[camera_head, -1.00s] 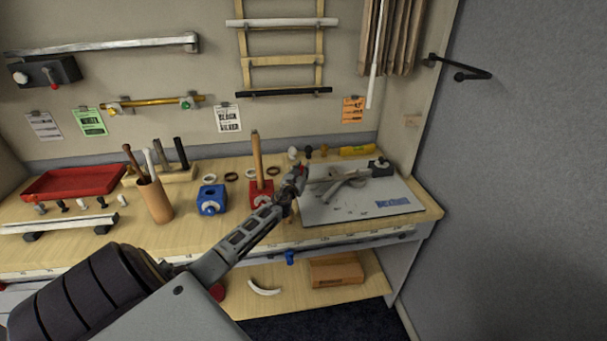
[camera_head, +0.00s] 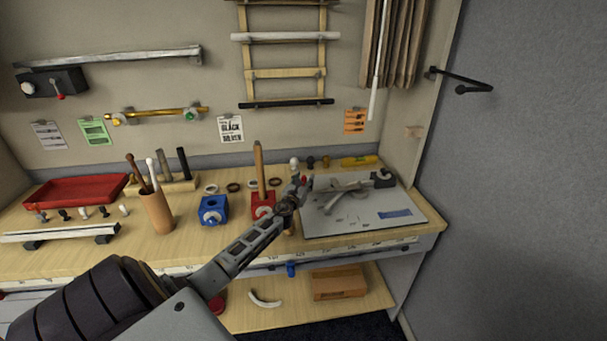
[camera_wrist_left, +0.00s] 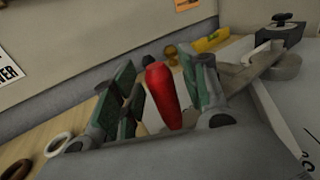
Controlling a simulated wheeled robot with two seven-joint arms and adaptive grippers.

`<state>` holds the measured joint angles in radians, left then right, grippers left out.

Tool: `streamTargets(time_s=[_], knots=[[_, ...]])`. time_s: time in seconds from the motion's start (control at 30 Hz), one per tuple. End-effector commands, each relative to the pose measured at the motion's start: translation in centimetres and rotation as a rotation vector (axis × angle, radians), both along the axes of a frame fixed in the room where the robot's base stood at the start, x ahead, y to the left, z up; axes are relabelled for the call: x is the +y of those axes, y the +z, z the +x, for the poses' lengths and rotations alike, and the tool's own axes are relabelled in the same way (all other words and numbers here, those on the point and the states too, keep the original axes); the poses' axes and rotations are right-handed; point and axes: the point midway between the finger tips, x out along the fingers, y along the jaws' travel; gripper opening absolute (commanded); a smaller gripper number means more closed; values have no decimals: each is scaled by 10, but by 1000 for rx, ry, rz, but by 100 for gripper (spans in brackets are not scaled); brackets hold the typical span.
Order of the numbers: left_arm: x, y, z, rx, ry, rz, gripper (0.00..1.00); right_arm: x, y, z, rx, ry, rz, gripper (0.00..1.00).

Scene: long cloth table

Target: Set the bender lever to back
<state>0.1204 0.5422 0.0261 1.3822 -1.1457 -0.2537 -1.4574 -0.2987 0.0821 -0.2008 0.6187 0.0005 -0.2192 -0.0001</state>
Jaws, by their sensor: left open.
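The bender (camera_head: 345,193) sits on a grey plate (camera_head: 345,225) at the right end of the bench. Its grey body and a long bar run toward the back right. A red-gripped lever (camera_head: 304,180) points left from it, at the tip of my left gripper (camera_head: 297,188). In the left wrist view the red grip (camera_wrist_left: 163,95) stands between the open green-padded fingers of my left gripper (camera_wrist_left: 160,100). Contact with the pads cannot be told. Part of the lever and the bender's centre are hidden by the fingers. My right gripper is not in view.
A red block (camera_head: 263,206) with a wooden rod and a blue block (camera_head: 212,209) stand left of my gripper. A wooden cup (camera_head: 157,208) holds sticks. Several rings lie behind. The grey side wall (camera_head: 520,200) bounds the right.

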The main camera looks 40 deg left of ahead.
Motion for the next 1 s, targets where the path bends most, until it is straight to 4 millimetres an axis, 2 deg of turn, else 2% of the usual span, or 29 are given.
streamTargets(time_s=[0.57,1.0], knots=[[0,25,0,0,-1,3,44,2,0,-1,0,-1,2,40],[1,59,0,-1,-1,4,44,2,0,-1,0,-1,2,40]])
